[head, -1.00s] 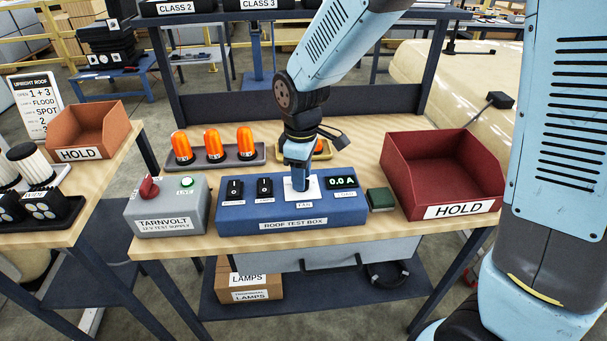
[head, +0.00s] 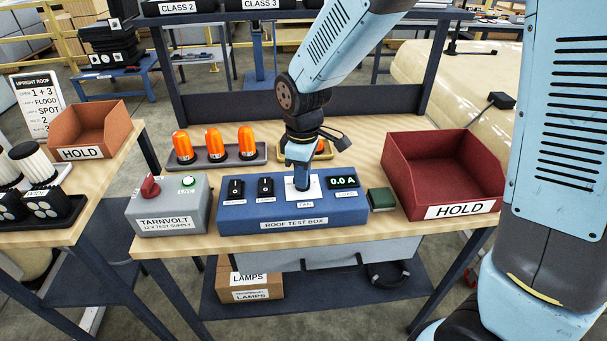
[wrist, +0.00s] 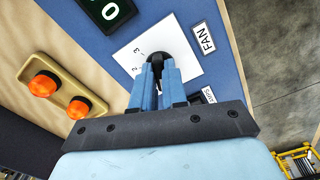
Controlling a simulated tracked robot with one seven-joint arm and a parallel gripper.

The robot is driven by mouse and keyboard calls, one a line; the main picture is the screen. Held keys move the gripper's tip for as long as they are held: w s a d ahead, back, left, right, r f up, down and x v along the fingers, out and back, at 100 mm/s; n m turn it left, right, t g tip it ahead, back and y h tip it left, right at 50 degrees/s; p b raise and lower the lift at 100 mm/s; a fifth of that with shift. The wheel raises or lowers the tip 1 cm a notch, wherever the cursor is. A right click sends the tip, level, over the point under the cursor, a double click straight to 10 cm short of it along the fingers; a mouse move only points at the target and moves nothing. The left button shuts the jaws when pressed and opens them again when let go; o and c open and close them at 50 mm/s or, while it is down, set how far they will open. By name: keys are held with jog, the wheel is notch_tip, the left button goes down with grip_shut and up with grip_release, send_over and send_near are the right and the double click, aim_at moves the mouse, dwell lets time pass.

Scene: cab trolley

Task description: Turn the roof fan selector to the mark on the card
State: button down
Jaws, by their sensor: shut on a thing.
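The blue roof test box (head: 293,211) stands on the bench in the head view. Its fan selector, a black knob (wrist: 155,58), sits on a white dial plate (wrist: 132,57) with numbers beside it and a FAN label (wrist: 203,38) in the wrist view. My gripper (head: 301,184) points down onto the dial plate. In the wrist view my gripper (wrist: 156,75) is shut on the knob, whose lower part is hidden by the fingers. Part of the dial's marks is hidden too. The card (head: 38,105) at the far left carries lines reading FLOOD and SPOT; its lower lines are too small to read surely.
A grey test supply (head: 168,208) with a red knob stands left of the box. A red HOLD bin (head: 441,209) is at the right, and a green block (head: 381,199) lies between. Orange beacons (head: 213,144) stand on a tray behind. The display (head: 342,182) reads 0.0 A.

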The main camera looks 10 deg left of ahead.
jog(key=shift+w+m, duration=0.1)
jog(key=shift+m, duration=0.2)
jog(key=m, duration=0.3)
jog(key=shift+m, duration=0.3)
jog(key=m, duration=0.4)
jog(key=shift+w+r+m, duration=0.1)
jog(key=shift+m, duration=0.2)
jog(key=m, duration=0.4)
jog(key=shift+m, duration=2.5)
jog(key=c, duration=1.2)
grip_release()
jog(key=shift+o, duration=0.2)
